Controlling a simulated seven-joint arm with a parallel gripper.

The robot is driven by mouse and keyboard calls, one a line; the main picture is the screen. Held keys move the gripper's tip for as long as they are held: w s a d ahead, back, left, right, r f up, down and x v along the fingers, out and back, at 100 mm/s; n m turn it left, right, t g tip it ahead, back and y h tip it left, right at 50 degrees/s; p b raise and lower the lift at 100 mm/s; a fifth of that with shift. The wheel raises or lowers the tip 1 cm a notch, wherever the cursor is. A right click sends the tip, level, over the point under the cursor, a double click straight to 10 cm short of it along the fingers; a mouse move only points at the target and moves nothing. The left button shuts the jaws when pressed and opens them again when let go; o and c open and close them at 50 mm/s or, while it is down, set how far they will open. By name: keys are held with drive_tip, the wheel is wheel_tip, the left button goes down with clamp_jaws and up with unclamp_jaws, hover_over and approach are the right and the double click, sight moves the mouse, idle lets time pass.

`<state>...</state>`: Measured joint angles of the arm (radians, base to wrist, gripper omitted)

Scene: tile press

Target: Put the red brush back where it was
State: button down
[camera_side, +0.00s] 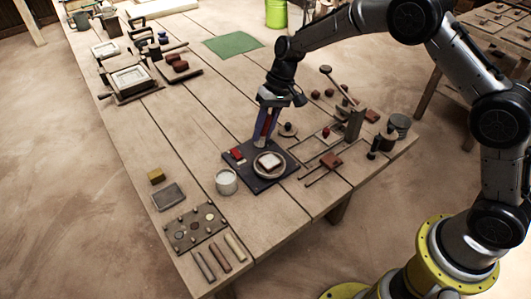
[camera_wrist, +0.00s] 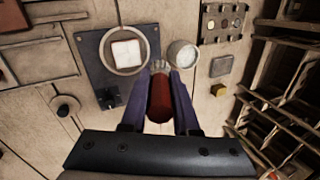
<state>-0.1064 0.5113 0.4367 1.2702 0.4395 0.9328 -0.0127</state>
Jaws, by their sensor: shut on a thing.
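My gripper (camera_side: 265,125) is shut on the red brush (camera_wrist: 160,98). In the wrist view the brush's red handle lies between the two purple fingers, with pale bristles at its far end. In the side view the brush (camera_side: 258,139) points down at the far edge of a dark board (camera_side: 267,186). I cannot tell whether the bristles touch the board. The board carries a round dish with a white tile (camera_side: 269,161) and a small red item (camera_side: 236,154). In the wrist view the gripper hides the board's near right corner.
A white cup (camera_side: 226,182) stands left of the board. A dark knob (camera_side: 288,130) and a frame with an upright post (camera_side: 354,124) stand to the right. A grey slab (camera_side: 168,197) and a yellow block (camera_side: 156,176) lie left. The table behind the board is fairly clear.

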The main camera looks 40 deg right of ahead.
drive_tip(key=shift+w, duration=0.1)
drive_tip(key=s+a+f+n+h, duration=0.1)
drive_tip(key=s+h, duration=0.1)
drive_tip(key=s, duration=0.7)
drive_tip(key=s+a+h, duration=0.2)
drive_tip(key=s, duration=0.8)
drive_tip(key=shift+n, duration=0.3)
drive_tip(key=w+a+f, duration=0.2)
drive_tip(key=w+f, duration=0.1)
drive_tip(key=w, duration=0.1)
drive_tip(key=w+a+f, duration=0.2)
drive_tip(key=w+f, duration=0.1)
drive_tip(key=w, duration=0.1)
drive_tip(key=w+a+f, duration=0.2)
drive_tip(key=w+f, duration=0.1)
drive_tip(key=w, duration=0.1)
drive_tip(key=shift+w+a, duration=0.1)
drive_tip(key=shift+w, duration=0.05)
drive_tip(key=shift+w+a+f, duration=0.1)
drive_tip(key=shift+w+f, duration=0.25)
drive_tip(key=shift+f, duration=1.55)
